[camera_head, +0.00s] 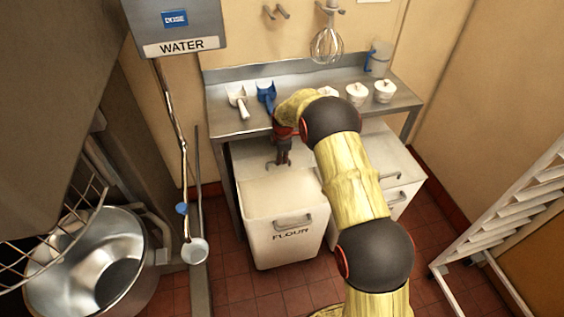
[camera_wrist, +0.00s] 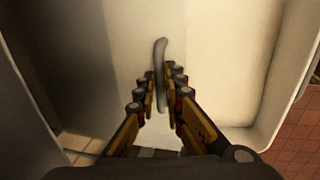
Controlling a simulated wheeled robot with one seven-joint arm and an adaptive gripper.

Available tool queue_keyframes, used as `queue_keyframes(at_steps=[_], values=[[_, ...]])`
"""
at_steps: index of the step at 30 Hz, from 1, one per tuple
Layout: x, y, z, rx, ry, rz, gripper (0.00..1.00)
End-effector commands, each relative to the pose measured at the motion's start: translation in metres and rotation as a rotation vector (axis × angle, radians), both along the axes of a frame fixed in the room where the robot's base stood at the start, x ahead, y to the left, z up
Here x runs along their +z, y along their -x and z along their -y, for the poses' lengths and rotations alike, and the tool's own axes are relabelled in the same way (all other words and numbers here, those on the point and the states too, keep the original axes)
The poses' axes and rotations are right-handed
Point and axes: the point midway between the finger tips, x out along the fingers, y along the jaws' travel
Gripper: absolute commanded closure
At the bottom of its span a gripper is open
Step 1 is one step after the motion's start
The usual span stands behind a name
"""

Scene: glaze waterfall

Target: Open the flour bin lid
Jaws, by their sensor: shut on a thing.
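The flour bin (camera_head: 283,222) is a white bin with a dark "FLOUR" label and a front handle, standing on the floor below the steel table. My gripper (camera_head: 282,162) reaches down to that handle from above. In the wrist view my gripper (camera_wrist: 162,92) has its two fingers closed around the thin lid handle (camera_wrist: 160,52). I cannot tell whether the lid is raised at all.
A steel table (camera_head: 226,115) stands behind, with a white scoop (camera_head: 238,101), a blue scoop (camera_head: 265,93) and lidded white pots (camera_head: 385,91). Another white bin (camera_head: 402,182) is to the right. A steel mixing bowl (camera_head: 88,262) is at left and a white rack (camera_head: 515,205) at right.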

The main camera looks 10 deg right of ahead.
Motion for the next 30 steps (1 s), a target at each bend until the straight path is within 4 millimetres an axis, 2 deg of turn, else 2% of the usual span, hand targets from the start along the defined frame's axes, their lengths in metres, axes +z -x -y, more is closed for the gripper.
queue_keyframes(at_steps=[8, 9, 18, 26, 30], values=[[-0.0001, -0.0001, 0.0001, 0.000, 0.000, 0.000, 1.00], [-0.0001, -0.0001, 0.0001, 0.000, 0.000, 0.000, 0.89], [0.0000, 0.0001, 0.0001, 0.000, 0.000, 0.000, 0.72], [0.0001, 0.0001, 0.0000, 0.000, 0.000, 0.000, 0.71], [0.0069, 0.0007, 0.0000, 0.000, 0.000, 0.002, 0.71]])
